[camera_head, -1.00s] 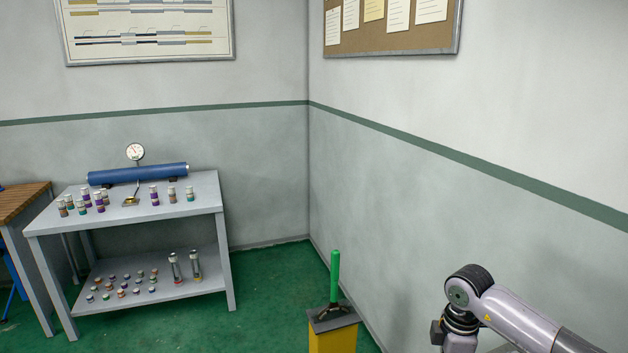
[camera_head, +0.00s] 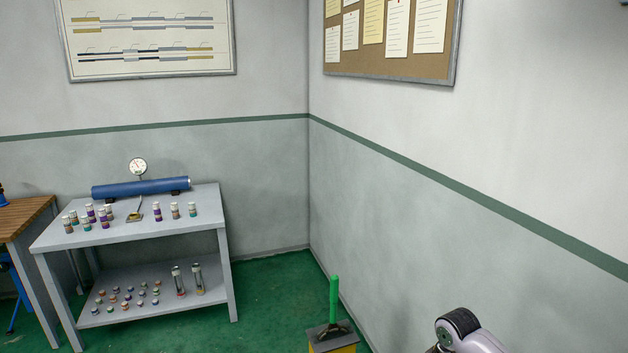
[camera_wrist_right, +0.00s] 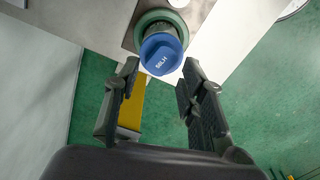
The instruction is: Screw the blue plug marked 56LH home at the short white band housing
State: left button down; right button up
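The blue plug (camera_wrist_right: 162,55) marked 56LH shows at the top of the right wrist view, its marked end facing the camera. Gaps show between the fingers and the plug, and nothing is held. I cannot make out a white band on the housing. My left gripper is in no view.
A grey two-shelf table (camera_head: 205,215) at the left holds a blue cylinder (camera_head: 140,188), a gauge (camera_head: 137,167) and several small banded pieces.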

jog(key=shift+s+r+p, duration=0.15)
jog(key=shift+r+p, duration=0.2)
jog(key=shift+p, duration=0.35)
jog(key=shift+a+f+m+p, duration=0.1)
jog(key=shift+f+m+p, duration=0.15)
jog(key=shift+m+p, duration=0.15)
jog(key=shift+f+m+p, duration=0.1)
jog(key=shift+m+p, duration=0.4)
jog(key=shift+m, duration=0.1)
jog(key=shift+f+b, duration=0.15)
jog(key=shift+b, duration=0.15)
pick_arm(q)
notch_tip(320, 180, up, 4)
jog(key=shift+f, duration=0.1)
pick_arm(e)
jog(key=shift+m, duration=0.5)
jog(key=shift+f+b, duration=0.8)
jog(key=shift+f, duration=0.3)
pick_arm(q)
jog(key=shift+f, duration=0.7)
